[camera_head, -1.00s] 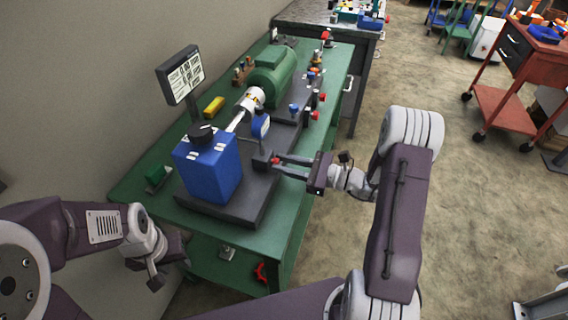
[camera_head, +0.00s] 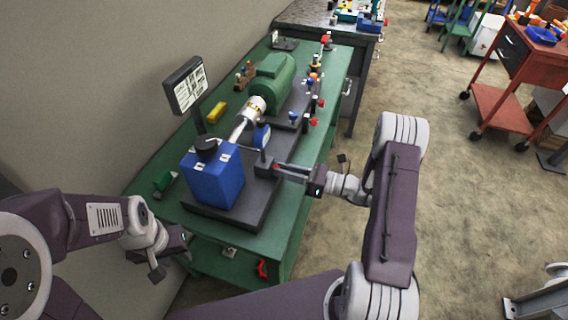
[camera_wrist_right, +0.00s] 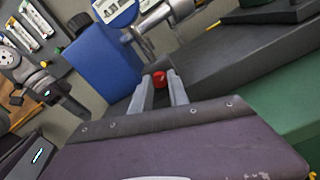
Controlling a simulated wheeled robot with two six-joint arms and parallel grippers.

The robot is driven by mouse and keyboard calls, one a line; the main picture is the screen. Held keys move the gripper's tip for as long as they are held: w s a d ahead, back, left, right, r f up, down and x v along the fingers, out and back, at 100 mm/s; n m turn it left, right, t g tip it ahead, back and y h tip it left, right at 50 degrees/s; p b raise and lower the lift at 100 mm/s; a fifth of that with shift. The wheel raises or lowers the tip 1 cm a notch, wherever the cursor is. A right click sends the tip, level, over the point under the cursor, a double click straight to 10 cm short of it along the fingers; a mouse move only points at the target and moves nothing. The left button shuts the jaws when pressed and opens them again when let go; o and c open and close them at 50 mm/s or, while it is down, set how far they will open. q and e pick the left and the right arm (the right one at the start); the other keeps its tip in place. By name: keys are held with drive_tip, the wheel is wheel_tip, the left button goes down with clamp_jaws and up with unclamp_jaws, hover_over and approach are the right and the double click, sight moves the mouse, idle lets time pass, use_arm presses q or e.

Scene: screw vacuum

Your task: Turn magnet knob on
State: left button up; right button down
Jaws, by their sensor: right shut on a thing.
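A small red knob (camera_head: 277,166) sits on the side of a dark block (camera_head: 265,168) on the base plate. In the right wrist view the red knob (camera_wrist_right: 159,79) is at the fingertips. My right gripper (camera_head: 281,168) reaches it from the right and is shut on it; it also shows in the right wrist view (camera_wrist_right: 160,88). A blue box (camera_head: 215,183) with a black top knob (camera_head: 206,146) stands beside the block, with a round blue dial gauge (camera_head: 262,136) near it. My left gripper (camera_head: 178,246) hangs away at lower left; its jaw opening is unclear.
A green motor (camera_head: 272,80) joins the blue box by a light shaft. A display (camera_head: 186,84) stands behind on the green table (camera_head: 312,157). Several small red and blue knobs line the base's right edge. Open floor (camera_head: 450,200) lies to the right.

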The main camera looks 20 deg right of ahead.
drive_tip(key=m+p, duration=0.2)
drive_tip(key=shift+r+m, duration=0.2)
drive_tip(key=shift+m, duration=0.1)
drive_tip(key=shift+f+m+p, duration=0.15)
drive_tip(key=shift+m+p, duration=0.55)
drive_tip(key=shift+m, duration=0.8)
drive_tip(key=c, duration=1.3)
unclamp_jaws()
drive_tip(key=shift+o, duration=0.2)
drive_tip(key=shift+s, duration=0.1)
drive_tip(key=shift+f, duration=0.15)
